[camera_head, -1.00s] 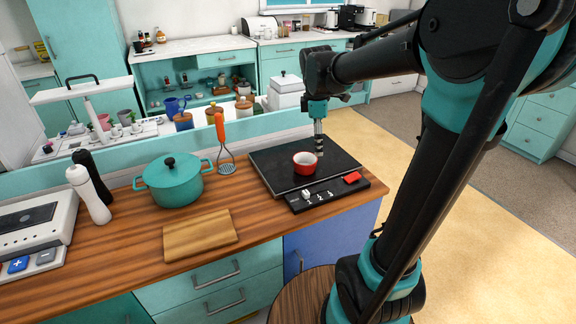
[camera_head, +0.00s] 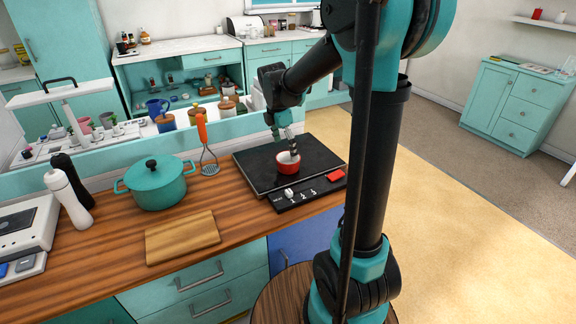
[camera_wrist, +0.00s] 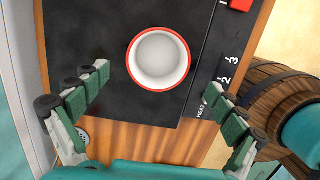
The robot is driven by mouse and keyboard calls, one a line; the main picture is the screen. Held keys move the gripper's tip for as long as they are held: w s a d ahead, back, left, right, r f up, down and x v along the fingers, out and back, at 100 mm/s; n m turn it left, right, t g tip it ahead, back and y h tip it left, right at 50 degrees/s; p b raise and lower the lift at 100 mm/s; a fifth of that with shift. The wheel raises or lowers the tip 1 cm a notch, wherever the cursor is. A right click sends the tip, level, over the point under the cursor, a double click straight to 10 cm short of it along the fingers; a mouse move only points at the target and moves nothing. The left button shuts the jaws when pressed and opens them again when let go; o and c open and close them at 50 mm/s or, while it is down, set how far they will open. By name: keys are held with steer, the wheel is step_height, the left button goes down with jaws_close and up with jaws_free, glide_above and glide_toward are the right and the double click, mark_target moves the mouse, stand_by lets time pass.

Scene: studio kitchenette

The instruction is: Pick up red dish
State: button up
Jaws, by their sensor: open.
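The red dish (camera_head: 287,165) is a small round bowl with a white inside, upright on the black cooktop (camera_head: 255,172). In the wrist view the dish (camera_wrist: 158,59) shows from above, with its white inside and red rim. My gripper (camera_head: 284,135) is above and just behind the dish in the head view. In the wrist view my gripper (camera_wrist: 159,94) is open, its two fingers spread wide on the left and right. The dish lies ahead of and between the fingertips, apart from both. Nothing is held.
A red block (camera_head: 335,176) lies on the cooktop's control strip. A masher (camera_head: 206,150), a teal pot (camera_head: 157,183) and a wooden board (camera_head: 181,237) stand to the left. A barrel stool (camera_head: 281,290) is in front of the counter.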

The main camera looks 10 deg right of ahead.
mark_target(288, 160)
steer(key=shift+w+d+f, duration=0.1)
steer(key=shift+d+f, duration=0.1)
steer(key=shift+f, duration=0.8)
steer(key=shift+w+d+f, duration=0.15)
steer(key=shift+d+f, duration=0.05)
steer(key=shift+f, duration=0.85)
steer(key=shift+w+d+f, duration=0.1)
steer(key=shift+d+f, duration=0.1)
steer(key=shift+f, duration=0.8)
steer(key=shift+c, duration=0.5)
steer(key=c, duration=1.4)
steer(key=shift+r, duration=0.1)
